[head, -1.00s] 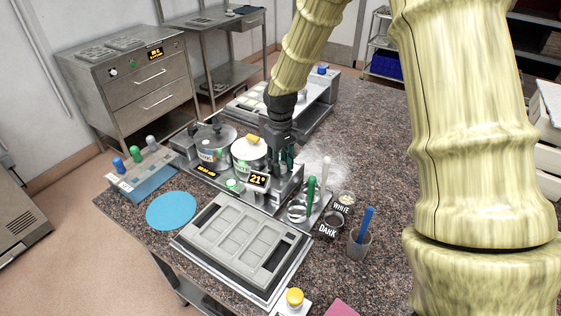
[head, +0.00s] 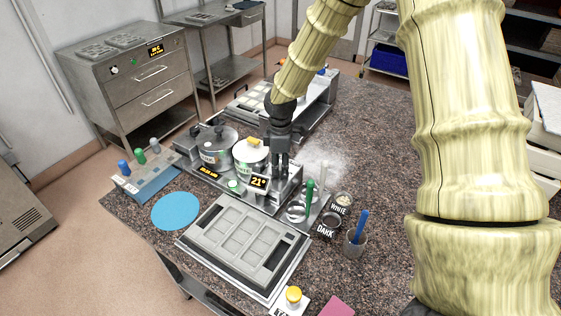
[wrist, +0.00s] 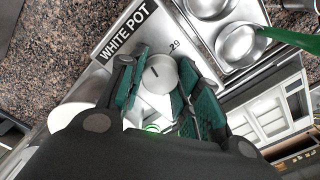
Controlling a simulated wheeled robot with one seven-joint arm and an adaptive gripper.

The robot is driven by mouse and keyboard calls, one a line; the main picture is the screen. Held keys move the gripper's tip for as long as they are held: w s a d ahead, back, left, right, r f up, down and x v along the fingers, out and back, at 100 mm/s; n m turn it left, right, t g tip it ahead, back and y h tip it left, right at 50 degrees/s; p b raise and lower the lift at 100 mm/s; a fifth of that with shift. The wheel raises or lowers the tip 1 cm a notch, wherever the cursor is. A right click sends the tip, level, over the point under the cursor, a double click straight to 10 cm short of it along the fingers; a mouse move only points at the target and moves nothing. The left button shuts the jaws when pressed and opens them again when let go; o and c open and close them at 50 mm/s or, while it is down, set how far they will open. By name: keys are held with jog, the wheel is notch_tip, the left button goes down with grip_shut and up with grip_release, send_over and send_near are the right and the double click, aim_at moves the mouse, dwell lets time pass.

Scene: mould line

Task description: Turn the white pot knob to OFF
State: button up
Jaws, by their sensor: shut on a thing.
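The white pot knob (wrist: 161,75) is a round grey dial with a short dark mark on its face. In the wrist view it sits between the two green-padded fingers of my gripper (wrist: 158,88), which are shut on it from both sides. A WHITE POT label (wrist: 128,32) and a printed number lie beside it on the metal panel. In the head view my gripper (head: 280,172) points down just right of the white pot (head: 250,158); the knob is hidden there. A display (head: 259,182) reading 21° stands in front.
A dark-lidded steel pot (head: 214,148) stands left of the white pot. A grey mould (head: 243,238) and a blue disc (head: 175,211) lie in front. Green and white handled tools and small bowls (head: 296,211) are close on the right. The granite right of them is mostly clear.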

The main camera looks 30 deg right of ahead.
aim_at(280, 166)
jog(key=shift+n+p, duration=0.5)
jog(key=shift+n, duration=0.8)
jog(key=o, duration=1.1)
notch_tip(280, 166, up, 12)
jog(key=shift+f, duration=0.1)
